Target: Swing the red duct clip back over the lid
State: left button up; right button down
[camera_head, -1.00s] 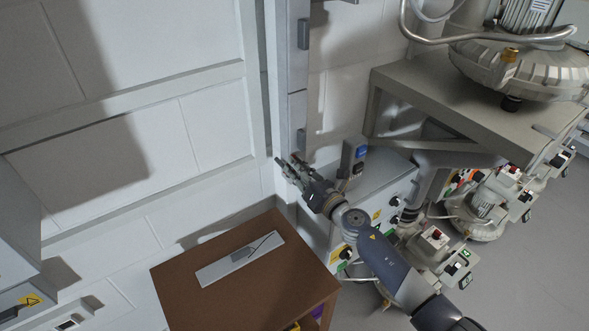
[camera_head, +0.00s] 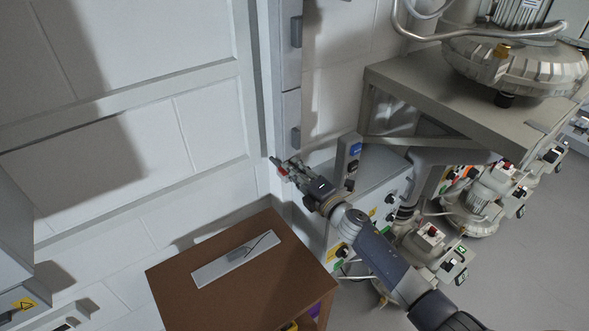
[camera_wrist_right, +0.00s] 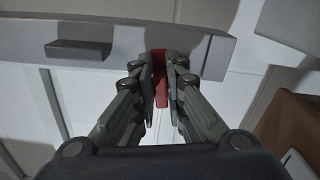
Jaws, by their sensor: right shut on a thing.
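In the right wrist view the red clip (camera_wrist_right: 160,76) stands between the two fingers. My right gripper (camera_head: 288,170) is shut on it; the gripper also shows in the wrist view (camera_wrist_right: 161,88). The duct lid (camera_head: 291,65) is the grey vertical strip with dark blocks on it; the duct lies across the top of the wrist view (camera_wrist_right: 135,42). The fingers partly hide the clip. My left gripper is not in view.
A brown cabinet (camera_head: 225,309) with a grey plate (camera_head: 235,258) on top stands below the gripper. A grey control box (camera_head: 379,178) is close to the right of my arm. A metal bench (camera_head: 455,95) carries a large blower (camera_head: 520,65). White wall lies left.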

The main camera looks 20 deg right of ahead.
jog(key=shift+f+m, duration=0.2)
jog(key=shift+m, duration=0.8)
jog(key=c, duration=1.6)
grip_release()
jog(key=shift+c, duration=0.2)
jog(key=shift+s, duration=0.1)
jog(key=v, duration=1.2)
